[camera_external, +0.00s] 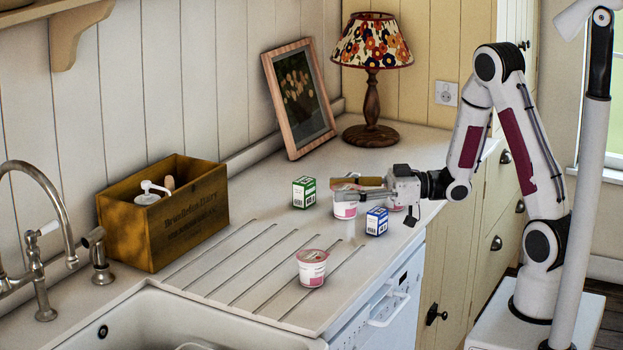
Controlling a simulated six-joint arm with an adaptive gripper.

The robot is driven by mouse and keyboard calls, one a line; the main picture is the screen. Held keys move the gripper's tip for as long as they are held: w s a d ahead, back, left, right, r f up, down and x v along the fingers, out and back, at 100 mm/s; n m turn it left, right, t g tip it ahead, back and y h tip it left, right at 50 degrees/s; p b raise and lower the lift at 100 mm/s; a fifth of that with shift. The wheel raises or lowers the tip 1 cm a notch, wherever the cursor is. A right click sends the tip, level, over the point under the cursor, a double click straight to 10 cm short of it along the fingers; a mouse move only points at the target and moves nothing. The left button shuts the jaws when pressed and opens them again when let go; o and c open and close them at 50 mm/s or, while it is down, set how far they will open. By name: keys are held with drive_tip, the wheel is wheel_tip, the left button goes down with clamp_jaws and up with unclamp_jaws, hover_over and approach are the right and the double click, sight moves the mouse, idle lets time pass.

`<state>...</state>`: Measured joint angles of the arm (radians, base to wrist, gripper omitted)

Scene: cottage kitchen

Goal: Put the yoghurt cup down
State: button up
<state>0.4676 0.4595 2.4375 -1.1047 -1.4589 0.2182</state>
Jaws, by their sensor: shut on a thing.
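My gripper (352,190) reaches in from the right, with its fingers pointing left, low over the worktop. It is shut on a white and pink yoghurt cup (345,209), which the fingers partly cover. I cannot tell whether this cup touches the worktop. Another yoghurt cup (312,272) with a pink lid stands upright on the grooved draining board, nearer the camera and apart from my gripper. Part of a further pink and white cup (397,207) shows just below the gripper body.
A green box (304,192) stands left of the held cup and a blue box (377,222) stands in front of my gripper. A lamp (372,100) and picture frame (298,98) stand behind. A wooden crate (160,237) and sink (200,325) are left. Grooved draining board (235,262) is largely clear.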

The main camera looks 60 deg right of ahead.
drive_tip(key=shift+w+a+r+m+t+h, duration=0.5)
drive_tip(key=shift+w+a+r+m+h, duration=0.65)
drive_tip(key=shift+w+r+m+h, duration=3.05)
drive_tip(key=shift+w+a+r+m+t+h, duration=0.5)
drive_tip(key=shift+w+a+r+m+h, duration=0.9)
drive_tip(key=shift+w+r+h, duration=5.15)
drive_tip(key=s+a+f+m+g+h, duration=0.2)
drive_tip(key=a+f+m+g, duration=0.1)
drive_tip(key=a+f, duration=0.7)
drive_tip(key=s+a+f+m+g+h, duration=0.2)
drive_tip(key=s+a+f+m+g, duration=0.1)
drive_tip(key=a+f, duration=0.7)
drive_tip(key=shift+s+a+f+m+g, duration=0.3)
drive_tip(key=shift+f+m, duration=0.3)
